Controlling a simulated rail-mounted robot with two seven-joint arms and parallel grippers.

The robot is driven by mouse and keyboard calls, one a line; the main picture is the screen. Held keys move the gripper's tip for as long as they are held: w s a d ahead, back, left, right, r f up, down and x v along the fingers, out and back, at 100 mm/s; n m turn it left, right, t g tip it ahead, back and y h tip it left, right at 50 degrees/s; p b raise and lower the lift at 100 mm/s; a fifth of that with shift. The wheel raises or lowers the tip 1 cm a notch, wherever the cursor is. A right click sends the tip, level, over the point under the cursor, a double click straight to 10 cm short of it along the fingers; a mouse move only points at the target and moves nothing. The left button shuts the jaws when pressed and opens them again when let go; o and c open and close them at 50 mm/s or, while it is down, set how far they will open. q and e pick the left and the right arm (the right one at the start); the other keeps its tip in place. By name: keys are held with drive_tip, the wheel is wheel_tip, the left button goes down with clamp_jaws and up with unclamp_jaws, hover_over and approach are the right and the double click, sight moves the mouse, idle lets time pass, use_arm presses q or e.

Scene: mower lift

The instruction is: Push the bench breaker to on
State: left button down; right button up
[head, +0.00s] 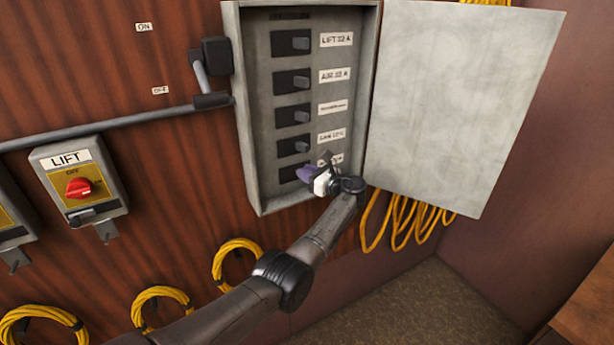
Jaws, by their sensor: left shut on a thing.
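The open grey breaker box (249,110) is on the wood wall, with a column of black breakers, each with a grey lever and a white label on its right. The top labels read LIFT and AIR; the lower ones are too small to read surely, so I cannot tell which is the bench breaker. My left gripper (307,174) is at the bottom breaker (288,173), its jaws shut, seemingly on that breaker's lever, which they hide. The gripper partly covers the bottom label. My right gripper is not in view.
The box door (455,100) hangs open to the right. A lever switch (212,70) with ON and OFF labels is left of the box. A LIFT switch box (80,185) with a red knob is further left. Yellow cables (400,222) hang below the door.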

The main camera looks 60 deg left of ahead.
use_arm(q)
drive_tip(key=c, duration=1)
unclamp_jaws()
drive_tip(key=shift+c, duration=0.2)
drive_tip(key=b+v, duration=0.1)
drive_tip(key=v, duration=1.2)
drive_tip(key=shift+d, duration=0.35)
drive_tip(key=shift+w, duration=0.1)
